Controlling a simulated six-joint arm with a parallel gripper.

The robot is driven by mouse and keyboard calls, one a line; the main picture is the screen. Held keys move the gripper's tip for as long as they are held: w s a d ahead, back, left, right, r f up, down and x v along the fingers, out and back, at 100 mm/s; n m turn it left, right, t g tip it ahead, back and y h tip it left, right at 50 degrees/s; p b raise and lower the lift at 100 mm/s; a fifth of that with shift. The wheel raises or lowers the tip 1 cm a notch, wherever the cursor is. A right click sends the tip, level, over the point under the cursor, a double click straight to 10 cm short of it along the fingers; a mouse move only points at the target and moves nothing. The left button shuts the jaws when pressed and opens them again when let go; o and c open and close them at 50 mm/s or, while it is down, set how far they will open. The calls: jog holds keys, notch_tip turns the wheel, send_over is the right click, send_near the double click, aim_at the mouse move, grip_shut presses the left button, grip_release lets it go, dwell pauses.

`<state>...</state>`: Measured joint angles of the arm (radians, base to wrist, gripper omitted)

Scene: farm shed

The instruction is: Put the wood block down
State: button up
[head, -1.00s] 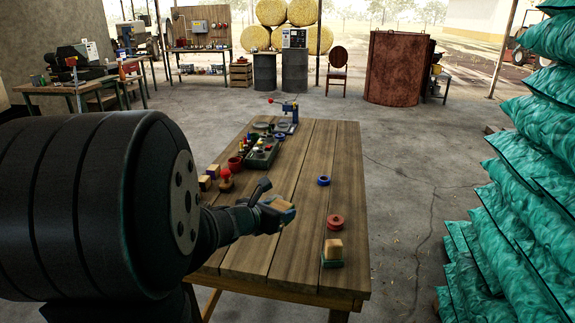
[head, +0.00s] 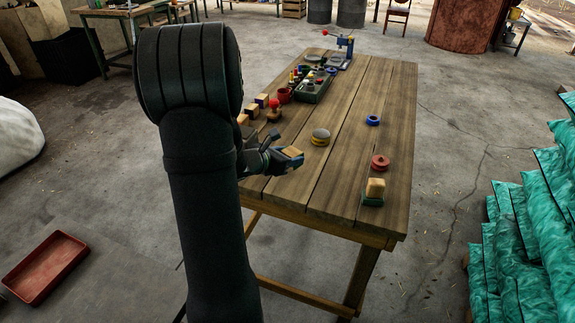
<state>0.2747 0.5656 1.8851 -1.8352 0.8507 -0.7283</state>
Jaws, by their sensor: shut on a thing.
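My gripper (head: 284,158) is at the near left part of the wooden table (head: 345,120). It is shut on a wood block (head: 291,152), whose pale top shows between the fingers. My fingers partly hide the block. I cannot tell whether the block touches the tabletop or hangs just above it. Another pale wood block (head: 376,187) stands on a green base at the near right of the table.
A yellow-and-grey round piece (head: 320,138) sits just right of my gripper. A red ring (head: 380,162) and a blue ring (head: 373,120) lie further right. Blocks, a red-topped stamp (head: 274,110) and a green tray (head: 312,92) stand behind. Bare wood lies between these.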

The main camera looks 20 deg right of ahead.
jog(key=shift+w+a+f, duration=0.1)
jog(key=shift+w+f, duration=0.05)
jog(key=shift+f, duration=1.95)
jog(key=shift+f, duration=0.2)
jog(key=o, duration=1)
jog(key=shift+r, duration=0.1)
jog(key=shift+r, duration=0.15)
jog(key=v, duration=1.2)
